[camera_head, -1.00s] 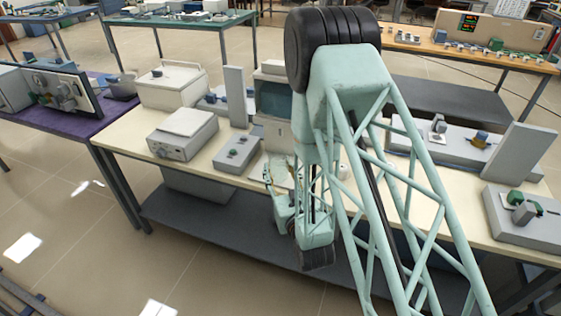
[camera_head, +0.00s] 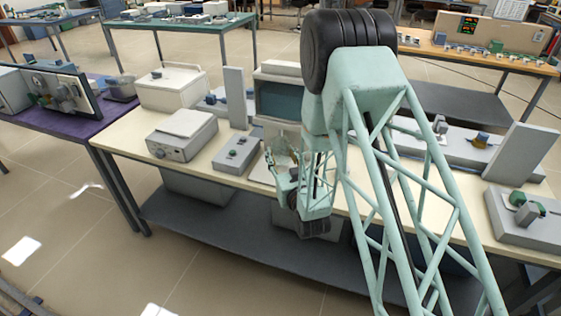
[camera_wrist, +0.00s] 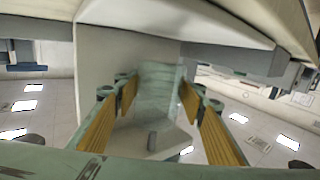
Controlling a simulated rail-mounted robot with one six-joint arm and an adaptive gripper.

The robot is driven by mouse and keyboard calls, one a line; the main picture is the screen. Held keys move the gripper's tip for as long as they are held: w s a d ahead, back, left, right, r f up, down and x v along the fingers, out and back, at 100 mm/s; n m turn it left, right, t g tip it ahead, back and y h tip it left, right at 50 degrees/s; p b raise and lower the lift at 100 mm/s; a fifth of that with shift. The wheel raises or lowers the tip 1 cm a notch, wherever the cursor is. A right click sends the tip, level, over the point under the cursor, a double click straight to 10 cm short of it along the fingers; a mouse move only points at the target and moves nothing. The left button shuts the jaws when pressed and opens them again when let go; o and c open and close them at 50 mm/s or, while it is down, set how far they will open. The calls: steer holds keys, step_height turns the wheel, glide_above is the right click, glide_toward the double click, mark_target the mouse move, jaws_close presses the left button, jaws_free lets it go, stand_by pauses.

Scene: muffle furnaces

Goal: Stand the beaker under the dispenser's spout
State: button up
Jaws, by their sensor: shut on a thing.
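My gripper (camera_head: 282,160) is over the front edge of the cream bench, in front of a pale upright unit with a dark window (camera_head: 279,99), which looks like the dispenser. In the wrist view my gripper (camera_wrist: 156,95) has its two yellow-padded fingers on either side of a clear, greenish glass beaker (camera_wrist: 157,82). The fingers are shut on it. In the head view the beaker is too small and blended with the gripper to make out clearly. A pale overhanging body (camera_wrist: 180,25) fills the top of the wrist view. The spout cannot be told apart in either view.
Left of the gripper on the bench (camera_head: 215,178) are a grey control box (camera_head: 236,153) and a white balance-like unit (camera_head: 182,135). A tall grey panel (camera_head: 235,97) stands behind them. Grey equipment (camera_head: 525,210) stands at the right. A dark shelf (camera_head: 190,222) runs below.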

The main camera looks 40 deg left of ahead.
mark_target(281, 160)
steer(key=shift+f, duration=0.1)
steer(key=shift+f+b, duration=0.5)
steer(key=shift+f, duration=1.15)
steer(key=shift+f, duration=0.15)
steer(key=o, duration=1)
steer(key=shift+c, duration=0.2)
steer(key=shift+r, duration=0.2)
steer(key=shift+p+v, duration=0.8)
steer(key=shift+v, duration=5.2)
steer(key=shift+f, duration=0.15)
